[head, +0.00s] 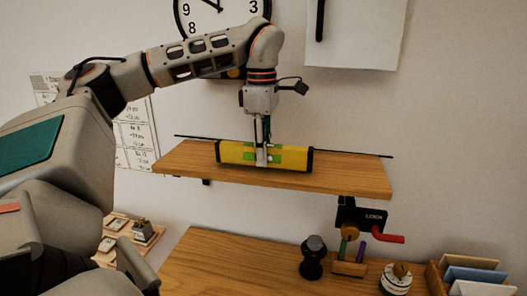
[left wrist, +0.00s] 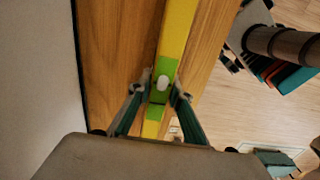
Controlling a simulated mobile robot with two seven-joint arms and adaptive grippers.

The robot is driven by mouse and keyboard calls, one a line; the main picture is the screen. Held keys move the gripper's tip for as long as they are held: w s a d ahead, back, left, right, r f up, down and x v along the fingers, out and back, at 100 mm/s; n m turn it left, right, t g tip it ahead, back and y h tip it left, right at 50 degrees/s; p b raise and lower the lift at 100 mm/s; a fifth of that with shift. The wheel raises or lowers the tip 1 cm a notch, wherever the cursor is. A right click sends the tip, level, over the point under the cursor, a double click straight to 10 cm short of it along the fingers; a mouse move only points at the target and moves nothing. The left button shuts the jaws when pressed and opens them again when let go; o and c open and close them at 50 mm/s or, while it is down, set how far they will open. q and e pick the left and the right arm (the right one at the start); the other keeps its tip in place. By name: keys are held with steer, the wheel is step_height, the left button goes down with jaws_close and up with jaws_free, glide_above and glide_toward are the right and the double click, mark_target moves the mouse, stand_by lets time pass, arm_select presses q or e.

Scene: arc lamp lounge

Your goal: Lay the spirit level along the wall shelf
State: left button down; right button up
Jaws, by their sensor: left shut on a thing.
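The spirit level (head: 293,160) is a yellow bar with black ends and a green middle part. It lies along the length of the wooden wall shelf (head: 355,176), at or just above the board; I cannot tell if it touches. My left gripper (head: 262,158) points down from above and is shut on the level's middle. In the left wrist view, the fingers (left wrist: 160,95) close on both sides of the green part of the level (left wrist: 176,30), over the shelf (left wrist: 110,50). My right gripper is not in view.
A thin dark rail (head: 350,153) runs along the shelf's back at the wall. Below is a wooden table (head: 230,255) with a dark grinder-like object (head: 314,258), a small pen block (head: 350,267) and a letter holder (head: 470,275). A clock (head: 183,14) hangs above.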

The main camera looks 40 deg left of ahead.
arm_select(q)
steer(key=shift+f, duration=0.5)
steer(key=c, duration=1.8)
jaws_free()
steer(key=shift+o, duration=0.2)
step_height(320, 180, up, 12)
steer(key=shift+a, duration=0.1)
